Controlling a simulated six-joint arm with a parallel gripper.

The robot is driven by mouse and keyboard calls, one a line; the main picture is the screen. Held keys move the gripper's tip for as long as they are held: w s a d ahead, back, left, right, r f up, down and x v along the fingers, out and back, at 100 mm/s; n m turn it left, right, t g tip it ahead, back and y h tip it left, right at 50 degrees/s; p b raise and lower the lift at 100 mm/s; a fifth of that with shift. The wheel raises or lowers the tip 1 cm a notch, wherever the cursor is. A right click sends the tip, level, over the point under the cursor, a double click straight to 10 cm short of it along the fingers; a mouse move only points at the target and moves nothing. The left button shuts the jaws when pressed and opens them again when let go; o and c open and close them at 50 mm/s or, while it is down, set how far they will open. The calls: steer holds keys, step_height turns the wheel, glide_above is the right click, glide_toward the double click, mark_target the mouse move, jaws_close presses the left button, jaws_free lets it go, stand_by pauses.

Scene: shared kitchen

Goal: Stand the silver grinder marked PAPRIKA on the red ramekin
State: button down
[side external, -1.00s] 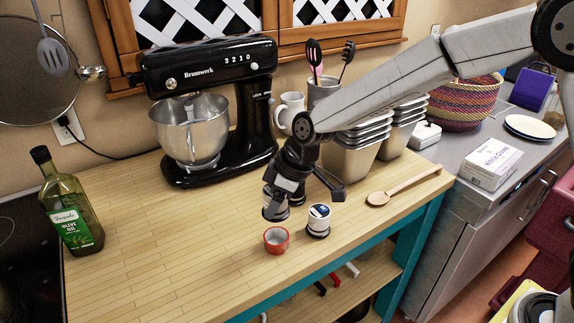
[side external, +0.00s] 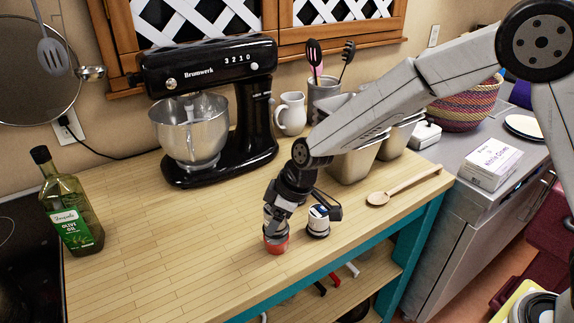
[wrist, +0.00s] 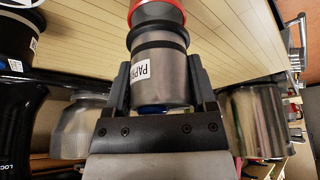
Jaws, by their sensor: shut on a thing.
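The silver grinder (wrist: 163,78) fills the middle of the wrist view, with a white label on which "PAP" is readable. My gripper (wrist: 160,66) is shut on it, one finger on each side. In the side view, my gripper (side external: 276,221) hides much of the grinder, right above the red ramekin (side external: 276,247). The ramekin's red rim (wrist: 158,16) shows at the grinder's far end in the wrist view. The grinder's lower end meets or overlaps the ramekin's opening; I cannot tell whether it rests there.
A black stand mixer (side external: 225,120) is behind, and a wooden spoon (side external: 400,188) lies to the right. The counter left of the ramekin is clear up to the olive oil bottle (side external: 72,210).

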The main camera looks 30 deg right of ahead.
steer(key=shift+f, duration=0.5)
steer(key=shift+f, duration=0.6)
stand_by(1.3)
steer(key=shift+c, duration=0.9)
jaws_free()
steer(key=v, duration=1.1)
stand_by(0.7)
steer(key=s+d+f+m+h, duration=0.1)
steer(key=s+d+f+m, duration=0.2)
steer(key=s+d, duration=0.4)
steer(key=s+d+f+m+h, duration=0.2)
steer(key=s+d+f+m, duration=0.1)
steer(key=s+d+m, duration=0.3)
steer(key=s+d, duration=0.2)
steer(key=d, duration=0.2)
steer(key=shift+d+g, duration=0.3)
steer(key=shift+d, duration=0.05)
